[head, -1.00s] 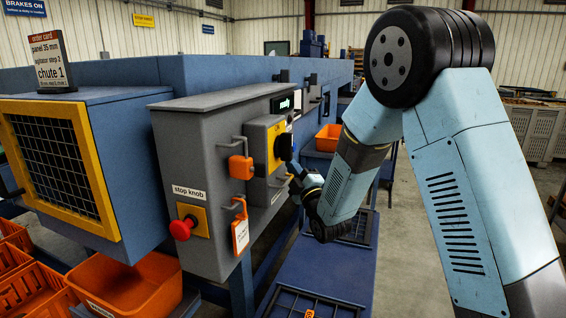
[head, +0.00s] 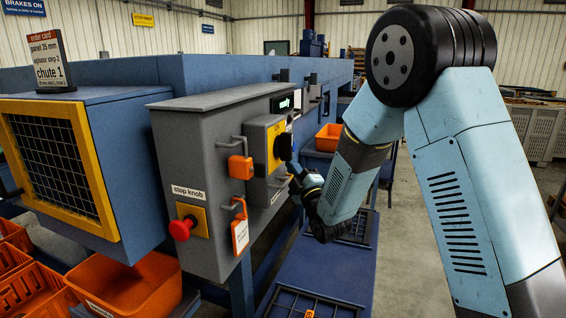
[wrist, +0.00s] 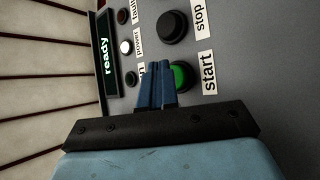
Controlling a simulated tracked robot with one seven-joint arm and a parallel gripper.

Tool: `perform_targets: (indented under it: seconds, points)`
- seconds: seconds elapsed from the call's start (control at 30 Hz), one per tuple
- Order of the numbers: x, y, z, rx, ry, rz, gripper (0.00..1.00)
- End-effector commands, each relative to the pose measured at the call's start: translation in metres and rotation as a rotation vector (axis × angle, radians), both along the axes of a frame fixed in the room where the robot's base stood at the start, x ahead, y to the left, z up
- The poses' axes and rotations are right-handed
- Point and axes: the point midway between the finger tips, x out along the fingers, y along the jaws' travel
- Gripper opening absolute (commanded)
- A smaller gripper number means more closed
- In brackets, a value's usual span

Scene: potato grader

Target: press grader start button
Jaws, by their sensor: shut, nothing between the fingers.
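The green start button (wrist: 182,74) is in the wrist view, beside the white "start" label (wrist: 208,74). My gripper (wrist: 157,70) is shut and empty. Its blue fingertips overlap the left edge of the button in the picture and hide part of it; I cannot tell whether they touch it. In the head view my wrist is beside the grey control cabinet (head: 205,140); the fingertips and the start button are hidden there.
A black stop button (wrist: 172,26) sits close to the start button. The display (wrist: 107,55) reads "ready". The cabinet carries a red stop knob (head: 182,229), an orange block (head: 240,167), a hanging tag (head: 240,236) and a black rotary switch (head: 282,147).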

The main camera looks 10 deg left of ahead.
Motion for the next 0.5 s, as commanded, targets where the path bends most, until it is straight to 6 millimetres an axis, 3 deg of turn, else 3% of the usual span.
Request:
perform_targets:
  seconds: [0.03,0.3,0.5]
  points:
    - [-0.006,0.019,0.011,0.013,-0.016,0.032,0.0]
    - [-0.007,0.018,0.012,0.015,-0.018,0.033,0.0]
    - [-0.008,0.006,0.013,0.017,-0.021,0.031,0.0]
